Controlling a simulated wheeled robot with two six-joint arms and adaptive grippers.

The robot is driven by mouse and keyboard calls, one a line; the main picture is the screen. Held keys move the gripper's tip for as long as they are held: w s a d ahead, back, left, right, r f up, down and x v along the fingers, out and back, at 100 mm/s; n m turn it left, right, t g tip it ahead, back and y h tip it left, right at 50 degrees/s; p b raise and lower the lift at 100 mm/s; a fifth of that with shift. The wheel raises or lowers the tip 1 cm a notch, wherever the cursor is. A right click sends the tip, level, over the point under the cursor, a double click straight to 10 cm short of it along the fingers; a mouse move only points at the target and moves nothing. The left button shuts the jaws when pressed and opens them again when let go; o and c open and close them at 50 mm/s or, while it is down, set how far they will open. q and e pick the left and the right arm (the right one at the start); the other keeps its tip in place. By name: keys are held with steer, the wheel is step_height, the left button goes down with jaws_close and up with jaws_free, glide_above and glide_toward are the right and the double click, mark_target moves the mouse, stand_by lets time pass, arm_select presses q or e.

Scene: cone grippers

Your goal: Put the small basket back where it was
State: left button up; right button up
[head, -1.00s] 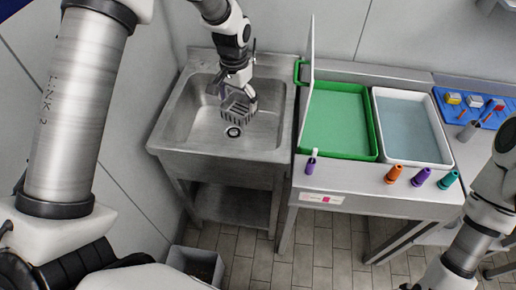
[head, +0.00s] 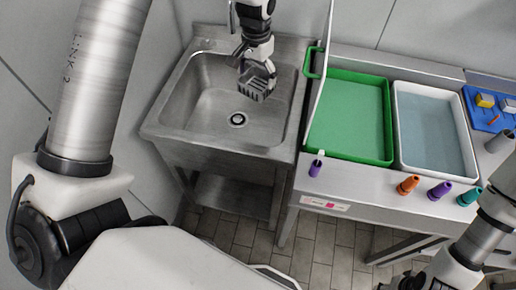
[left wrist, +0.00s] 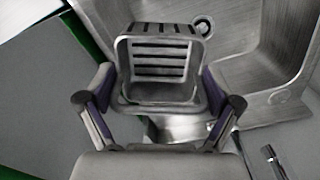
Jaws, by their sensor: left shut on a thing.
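The small basket (head: 257,88) is grey with slotted sides. My left gripper (head: 256,68) is shut on it and holds it over the right back part of the sink (head: 195,110). In the left wrist view the basket (left wrist: 155,52) sits between the two fingers of my left gripper (left wrist: 158,108), with its open side towards the camera. The sink drain (head: 238,119) lies below and to the left of the basket in the head view. My right arm comes in at the lower right; its gripper (head: 405,281) is dark and cut off by the lower edge.
A thin upright panel (head: 321,75) stands between the sink and the green tray (head: 386,150). A white tray (head: 400,125) is beside it. Purple, orange and teal cone-like pieces (head: 409,185) stand along the counter's front edge. A blue board (head: 480,115) is at the far right.

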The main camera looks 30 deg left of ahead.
mark_target(258, 88)
arm_select(q)
steer(key=f+b, duration=0.4)
steer(key=f, duration=0.1)
steer(key=f+b, duration=0.2)
steer(key=f, duration=0.1)
steer(key=shift+w, duration=0.35)
step_height(258, 88, down, 22)
steer(key=b, duration=0.4)
steer(key=shift+s+f, duration=0.1)
steer(key=shift+f, duration=0.1)
steer(key=shift+f+b, duration=0.3)
steer(key=o, duration=0.9)
steer(key=shift+r, duration=0.1)
steer(key=shift+r, duration=0.25)
step_height(258, 88, up, 12)
steer(key=shift+f+b, duration=0.15)
steer(key=shift+b, duration=0.7)
